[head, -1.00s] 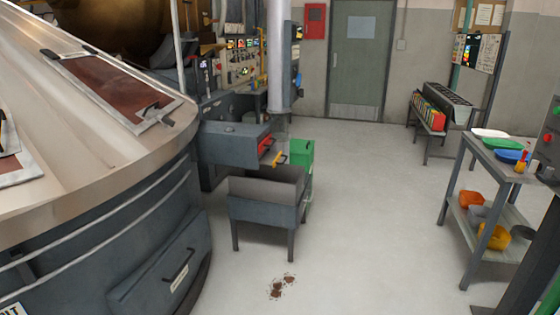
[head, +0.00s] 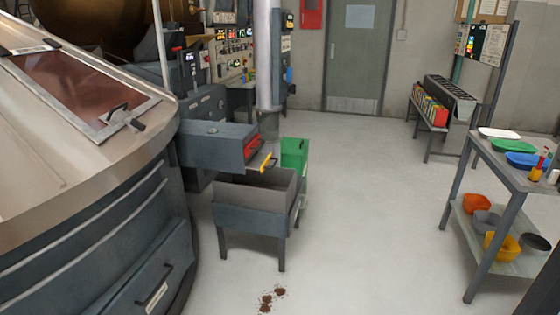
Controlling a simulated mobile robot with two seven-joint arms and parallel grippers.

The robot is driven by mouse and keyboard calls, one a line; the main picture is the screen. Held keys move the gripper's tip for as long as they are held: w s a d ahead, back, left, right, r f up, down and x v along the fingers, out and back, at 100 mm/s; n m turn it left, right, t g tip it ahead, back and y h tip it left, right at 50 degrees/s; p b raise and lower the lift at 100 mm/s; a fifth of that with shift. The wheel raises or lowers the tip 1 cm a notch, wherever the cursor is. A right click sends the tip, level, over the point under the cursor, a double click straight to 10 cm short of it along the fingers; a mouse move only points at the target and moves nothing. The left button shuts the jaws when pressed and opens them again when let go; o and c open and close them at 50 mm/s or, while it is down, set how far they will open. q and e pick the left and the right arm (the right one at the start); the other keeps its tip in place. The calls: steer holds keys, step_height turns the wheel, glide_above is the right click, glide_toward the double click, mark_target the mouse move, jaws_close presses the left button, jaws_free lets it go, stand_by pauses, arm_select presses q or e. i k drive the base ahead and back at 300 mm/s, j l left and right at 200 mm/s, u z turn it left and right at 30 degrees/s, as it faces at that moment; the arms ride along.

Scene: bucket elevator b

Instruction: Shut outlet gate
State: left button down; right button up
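In the head view, a grey outlet housing (head: 212,146) juts out from the machine left of centre. At its right end are a red part (head: 251,146) and a yellow handle (head: 268,162), which sticks out toward the right. I take these to be the outlet gate; whether it is open or shut is too small to tell. An open-topped grey bin (head: 250,219) on legs stands just below the outlet. Neither of my grippers is in view.
A large round metal vessel (head: 95,190) fills the left side. A green box (head: 294,153) stands behind the bin. A grey trolley (head: 510,165) with trays and bowls is at the right. Brown spill (head: 268,298) lies on the floor. The middle floor (head: 365,210) is clear.

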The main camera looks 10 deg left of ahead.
mark_target(259, 162)
steer(key=i, duration=0.7)
steer(key=i+l, duration=0.1)
steer(key=i, duration=0.6)
steer(key=u, duration=0.05)
